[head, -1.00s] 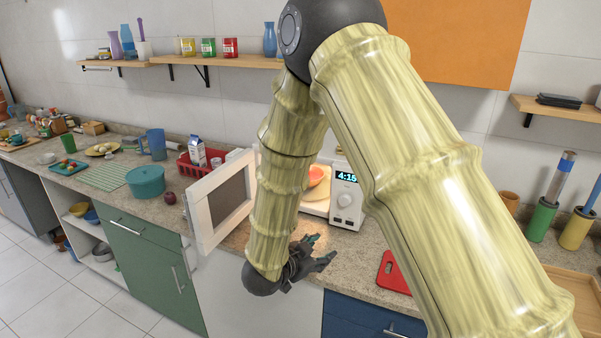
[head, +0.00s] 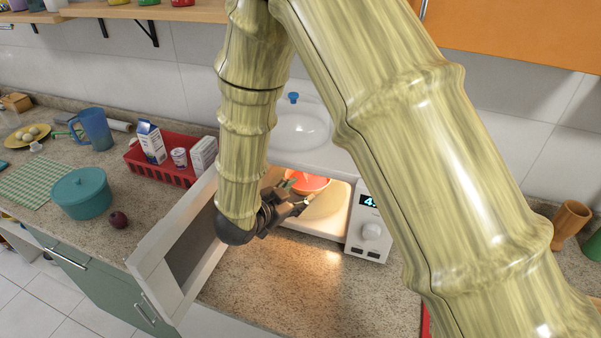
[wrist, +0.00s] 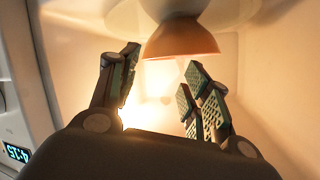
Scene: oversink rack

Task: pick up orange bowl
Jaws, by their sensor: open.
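The orange bowl (head: 308,184) sits inside the lit microwave (head: 341,217), partly hidden behind my gripper in the head view. In the wrist view the orange bowl (wrist: 181,40) shows at the top centre, with a pale round thing against it. My gripper (head: 298,197) is at the microwave's opening. In the wrist view my gripper (wrist: 160,85) is open and empty, its fingers spread on both sides of the space below the bowl in the picture. I see no contact with the bowl.
The microwave door (head: 163,245) stands open to the left of my gripper. A clear dome with a blue knob (head: 293,97) is on top of the microwave. A red basket (head: 165,172) with cartons, a teal pot (head: 82,194) and a dark red fruit (head: 118,219) stand left. The counter in front is clear.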

